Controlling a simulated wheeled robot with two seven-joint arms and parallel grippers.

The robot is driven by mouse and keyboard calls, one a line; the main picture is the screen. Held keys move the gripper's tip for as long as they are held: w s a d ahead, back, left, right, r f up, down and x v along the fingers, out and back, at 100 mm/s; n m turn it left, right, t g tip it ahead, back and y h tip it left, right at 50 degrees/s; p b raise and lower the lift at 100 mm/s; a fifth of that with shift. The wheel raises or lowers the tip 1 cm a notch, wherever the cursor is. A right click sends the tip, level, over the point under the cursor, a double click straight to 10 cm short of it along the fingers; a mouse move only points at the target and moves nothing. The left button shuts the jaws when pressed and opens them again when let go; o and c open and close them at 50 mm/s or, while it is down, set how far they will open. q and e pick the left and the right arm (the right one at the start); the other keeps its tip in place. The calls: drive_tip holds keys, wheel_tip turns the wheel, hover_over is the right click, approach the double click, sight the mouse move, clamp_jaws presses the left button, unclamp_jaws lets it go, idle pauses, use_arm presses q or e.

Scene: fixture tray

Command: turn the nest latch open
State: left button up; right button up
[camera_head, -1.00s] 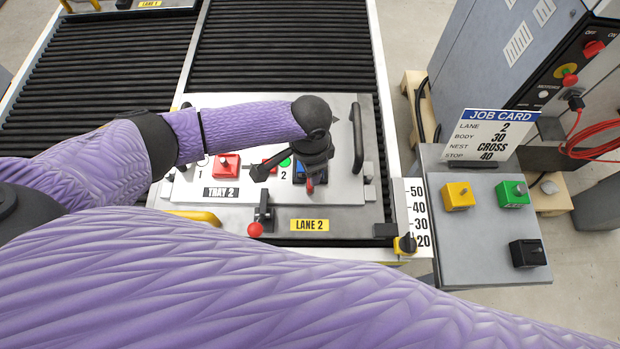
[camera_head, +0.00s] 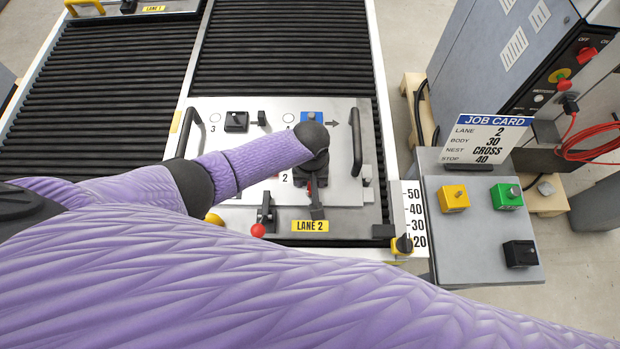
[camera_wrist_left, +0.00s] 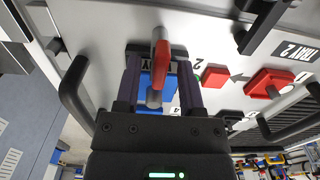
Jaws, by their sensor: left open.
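The nest latch is a small red lever on a dark base. In the left wrist view the red lever (camera_wrist_left: 160,48) points along the gap between the fingers. In the head view only a bit of the red lever (camera_head: 309,188) shows beside my gripper. My left gripper (camera_wrist_left: 159,65) is open, with one dark finger on each side of the lever; contact cannot be told. In the head view my left gripper (camera_head: 314,205) is over the front right of the tray plate (camera_head: 343,112), and my wrist hides much of the latch. My right gripper is not in view.
A blue block (camera_head: 311,117) and a black block (camera_head: 236,122) sit on the tray. A red block (camera_wrist_left: 215,76) is near the latch. A black handle (camera_head: 356,142) stands at the tray's right. A red-knobbed lever (camera_head: 258,229) is in front. The job card (camera_head: 486,138) reads NEST CROSS.

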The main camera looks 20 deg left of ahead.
use_arm(q)
clamp_jaws()
